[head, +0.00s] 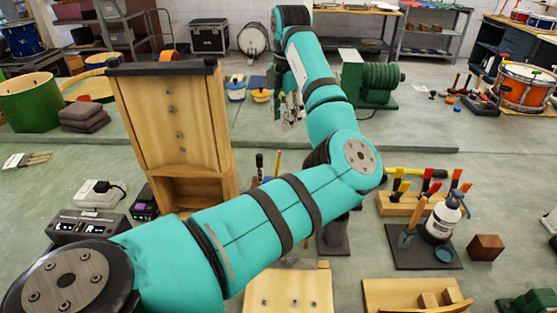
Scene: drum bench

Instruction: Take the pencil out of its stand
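A thin orange-yellow pencil (278,163) stands upright behind my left forearm, its lower part hidden by the arm. A dark-handled tool (259,165) stands upright just left of it. A small blue piece shows low between them, perhaps part of the stand, which is otherwise hidden. My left gripper (291,108) hangs beyond and above the pencil, apart from it in the picture. It is small and partly cluttered by the background, so I cannot tell whether its fingers are open or shut. My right gripper is not in view.
A tall wooden frame (165,110) stands left of the pencil. A wooden block with coloured handles (400,203), a white bottle (443,220) and a brown cube (486,247) stand to the right. A green machine (375,83) is at the back. Green bench surface is free between them.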

